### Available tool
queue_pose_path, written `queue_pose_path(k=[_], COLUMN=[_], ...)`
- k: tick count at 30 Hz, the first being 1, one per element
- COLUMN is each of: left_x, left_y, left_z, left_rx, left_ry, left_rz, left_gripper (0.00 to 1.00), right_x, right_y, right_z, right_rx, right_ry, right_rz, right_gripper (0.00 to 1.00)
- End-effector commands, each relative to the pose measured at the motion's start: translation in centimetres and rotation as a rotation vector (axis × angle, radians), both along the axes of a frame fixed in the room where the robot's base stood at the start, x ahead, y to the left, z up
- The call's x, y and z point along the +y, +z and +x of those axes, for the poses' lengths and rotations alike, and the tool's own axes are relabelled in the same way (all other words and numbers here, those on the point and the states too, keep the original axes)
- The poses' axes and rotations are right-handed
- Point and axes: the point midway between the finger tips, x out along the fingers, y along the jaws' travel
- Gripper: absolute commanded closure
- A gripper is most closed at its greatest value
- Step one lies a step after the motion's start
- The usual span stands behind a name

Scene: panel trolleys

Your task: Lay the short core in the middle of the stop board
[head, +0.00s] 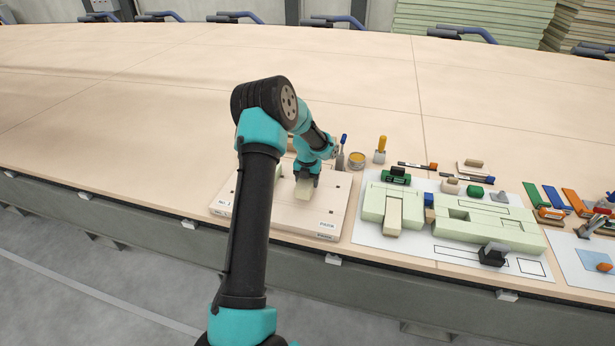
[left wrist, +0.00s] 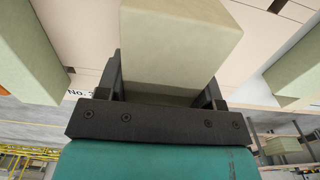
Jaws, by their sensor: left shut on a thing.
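My left gripper (head: 306,178) is shut on a pale cream block, the short core (head: 303,191), over the middle of the stop board (head: 328,212). The stop board is a light wooden plate with printed labels at its front corners. My own arm hides part of its left half. In the left wrist view the short core (left wrist: 180,45) sits between the two dark jaws (left wrist: 165,88). Whether its underside touches the board cannot be told. My right gripper is not in view.
Pale green panel pieces (head: 490,232) lie on white sheets right of the board. A glue tin (head: 357,160) and a yellow-handled tool (head: 381,148) stand behind. Pale green blocks flank the core in the wrist view, left (left wrist: 32,60) and right (left wrist: 295,75). The table's left side is clear.

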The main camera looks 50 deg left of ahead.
Motion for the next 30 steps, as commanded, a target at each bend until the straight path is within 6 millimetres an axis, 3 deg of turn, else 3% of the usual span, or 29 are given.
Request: queue_pose_path(k=[10, 30], left_x=[0.0, 0.0], left_y=[-2.3, -2.7], left_z=[0.0, 0.0], left_rx=[0.000, 0.000], left_ry=[-0.001, 0.000], left_rz=[0.000, 0.000], left_gripper=[0.61, 0.61], right_x=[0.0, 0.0], right_y=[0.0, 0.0], right_z=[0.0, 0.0], right_rx=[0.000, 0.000], right_ry=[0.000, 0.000], right_rz=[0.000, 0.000], right_gripper=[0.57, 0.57])
